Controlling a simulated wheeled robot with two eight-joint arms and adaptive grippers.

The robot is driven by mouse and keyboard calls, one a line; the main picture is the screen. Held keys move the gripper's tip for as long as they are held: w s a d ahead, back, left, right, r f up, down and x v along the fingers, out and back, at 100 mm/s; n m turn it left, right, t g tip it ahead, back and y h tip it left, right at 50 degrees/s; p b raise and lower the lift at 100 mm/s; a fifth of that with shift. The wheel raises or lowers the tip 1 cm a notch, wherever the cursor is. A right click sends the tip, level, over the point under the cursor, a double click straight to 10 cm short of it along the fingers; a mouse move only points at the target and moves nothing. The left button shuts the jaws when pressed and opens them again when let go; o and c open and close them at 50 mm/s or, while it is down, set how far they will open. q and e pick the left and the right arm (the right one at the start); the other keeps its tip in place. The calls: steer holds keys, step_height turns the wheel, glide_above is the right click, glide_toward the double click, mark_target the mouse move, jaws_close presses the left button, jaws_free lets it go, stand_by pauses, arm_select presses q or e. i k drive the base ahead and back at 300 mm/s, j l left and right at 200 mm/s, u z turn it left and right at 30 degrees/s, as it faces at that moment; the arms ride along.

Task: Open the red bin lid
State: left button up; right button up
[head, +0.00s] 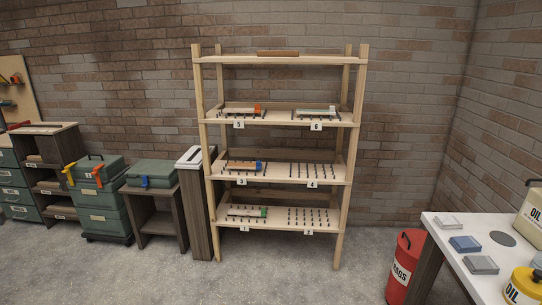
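A red bin (402,274) with a white "RAGS" label stands on the floor at the lower right, beside the white-topped table. Its red lid (412,237) is on top and looks shut, with a small dark detail on it that is too small to make out. The table's dark leg stands close to the bin's right side, and the bin's base is near the bottom edge of the view. Neither of my grippers is in view.
The white-topped table (462,258) holds small boxes, a yellow can (522,288) and a cream oil can (530,217). A wooden shelf rack (280,122) stands against the brick wall. Green toolboxes (100,200) are at the left. The grey floor (300,285) in front is clear.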

mark_target(412, 242)
steer(key=i+j, duration=0.6)
steer(key=j, duration=0.25)
steer(key=i+j+z, duration=0.1)
steer(key=i+j, duration=0.25)
steer(key=j+z, duration=0.1)
steer(key=j, duration=0.2)
steer(key=z, duration=1.5)
steer(key=i+j, duration=0.15)
steer(key=i, duration=0.35)
steer(key=i+j+z, duration=0.1)
steer(key=i, duration=0.4)
steer(key=i+j, duration=0.25)
steer(key=i, duration=0.25)
steer(key=i+j, duration=0.15)
steer(key=i, duration=0.35)
steer(key=i+j+z, duration=0.1)
steer(key=i, duration=0.4)
steer(key=j, duration=0.1)
